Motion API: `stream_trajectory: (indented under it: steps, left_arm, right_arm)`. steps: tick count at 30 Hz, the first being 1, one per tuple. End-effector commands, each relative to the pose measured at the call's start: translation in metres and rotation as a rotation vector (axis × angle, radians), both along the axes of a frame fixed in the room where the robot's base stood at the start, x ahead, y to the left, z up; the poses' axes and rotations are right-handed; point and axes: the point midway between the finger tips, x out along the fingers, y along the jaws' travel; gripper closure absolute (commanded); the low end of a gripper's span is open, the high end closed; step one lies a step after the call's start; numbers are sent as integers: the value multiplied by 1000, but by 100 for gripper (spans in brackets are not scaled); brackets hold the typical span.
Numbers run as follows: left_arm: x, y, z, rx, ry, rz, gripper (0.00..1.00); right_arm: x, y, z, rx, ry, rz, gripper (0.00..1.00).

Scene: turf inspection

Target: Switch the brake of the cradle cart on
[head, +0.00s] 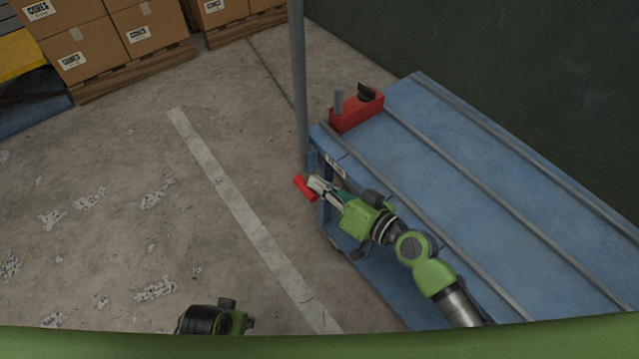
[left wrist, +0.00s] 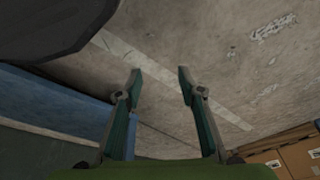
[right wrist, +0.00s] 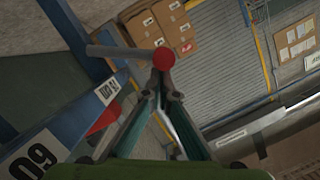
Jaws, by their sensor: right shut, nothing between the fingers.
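The blue cradle cart (head: 480,190) stands on the right of the head view. My left gripper (left wrist: 160,76) is open and empty above the floor.
A red block (head: 357,114) with a grey stub and dark knob sits on the cart's far corner. A grey upright pole (head: 298,80) rises by that corner. Cartons (head: 90,48) on pallets stand at the back left. The floor left of the cart is clear.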

Motion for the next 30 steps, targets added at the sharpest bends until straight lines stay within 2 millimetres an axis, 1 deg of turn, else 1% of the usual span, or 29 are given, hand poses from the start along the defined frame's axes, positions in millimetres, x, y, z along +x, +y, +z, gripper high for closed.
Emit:
stream_trajectory:
  steps: [13, 20, 27, 29, 30]
  left_arm:
    - [0, 0, -1, 0, -3, -1, 64]
    - [-7, 1, -11, 3, 13, -1, 64]
    - [-4, 1, -15, 1, 4, -2, 64]
    - [-4, 0, -23, 0, 7, -2, 64]
    - [-8, 0, -28, 0, 13, -3, 64]
  right_arm:
    - [-2, 2, -2, -30, -22, 0, 100]
    - [-4, 5, -4, -59, -42, 1, 100]
    - [-8, 10, -10, -116, -82, 3, 100]
    - [-10, 12, -12, -141, -100, 4, 100]
    - [-11, 14, -14, -162, -115, 3, 100]
